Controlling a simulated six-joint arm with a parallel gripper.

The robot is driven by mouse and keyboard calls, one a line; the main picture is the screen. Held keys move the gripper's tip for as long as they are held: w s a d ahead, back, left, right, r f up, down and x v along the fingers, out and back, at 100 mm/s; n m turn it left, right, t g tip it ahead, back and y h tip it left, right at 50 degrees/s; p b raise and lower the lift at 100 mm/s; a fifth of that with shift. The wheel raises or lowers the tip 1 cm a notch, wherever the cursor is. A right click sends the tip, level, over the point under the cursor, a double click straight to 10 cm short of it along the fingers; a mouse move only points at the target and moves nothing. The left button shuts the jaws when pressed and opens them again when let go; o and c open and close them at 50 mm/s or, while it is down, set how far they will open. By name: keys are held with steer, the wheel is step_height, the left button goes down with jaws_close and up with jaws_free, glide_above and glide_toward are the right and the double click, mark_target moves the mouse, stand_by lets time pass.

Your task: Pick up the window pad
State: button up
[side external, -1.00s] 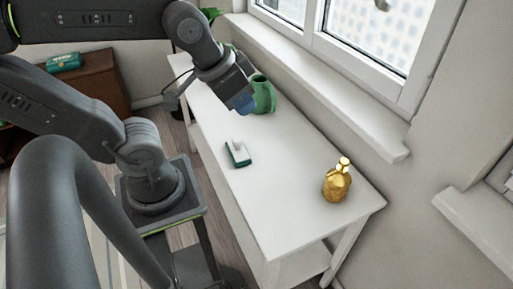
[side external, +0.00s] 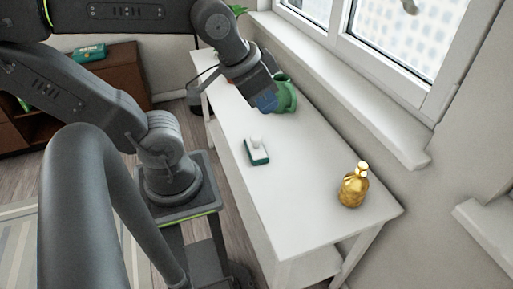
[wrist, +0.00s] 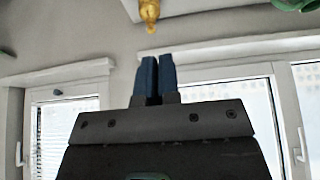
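The window pad (side external: 257,154), a small dark green block with a white top, lies on the white table (side external: 300,195) in the side view. My gripper (side external: 266,102), with blue fingertips, is above the table, beyond the pad and apart from it, beside a green jug. In the wrist view my gripper's blue fingers (wrist: 156,80) are close together with nothing visible between them. I cannot make out the pad in the wrist view.
The green jug (side external: 287,97) stands close to my gripper. A gold bottle (side external: 354,186) stands near the table's right end and shows in the wrist view (wrist: 149,12). The window sill (side external: 345,95) runs behind the table. The tabletop around the pad is clear.

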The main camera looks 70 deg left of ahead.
steer(key=o, duration=1.2)
steer(key=shift+a, duration=0.1)
steer(key=n+g, duration=0.6)
steer(key=n, duration=1.4)
glide_above(256, 137)
step_height(256, 137, down, 17)
step_height(256, 137, down, 8)
steer(key=shift+w+r, duration=0.15)
steer(key=shift+r, duration=0.1)
steer(key=shift+a+f, duration=0.1)
steer(key=shift+f, duration=2.9)
